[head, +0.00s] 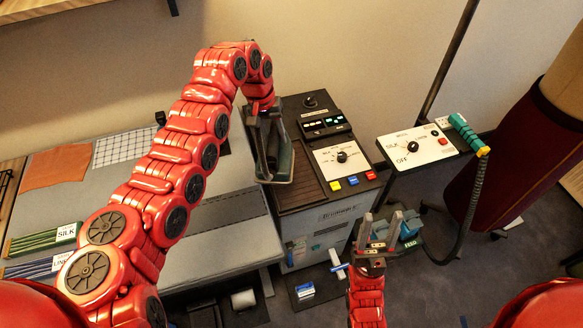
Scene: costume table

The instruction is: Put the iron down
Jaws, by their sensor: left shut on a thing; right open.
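My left arm reaches in from the left, and its gripper (266,128) is shut on the dark iron (282,170). The iron is at the left edge of the dark-topped machine (299,190), beside the grey ironing surface (215,222). Its grey-green lower edge shows; the gripper hides much of its upper part. I cannot tell whether it touches the surface under it. My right gripper (388,232) is open, low in front of the machine's right side, apart from the iron.
The machine top has a white dial panel (340,158) and coloured buttons. A second dial panel (416,147) stands on the right with a green-handled hose (466,134). Orange cloth (57,168) and checked cloth (122,149) lie at left.

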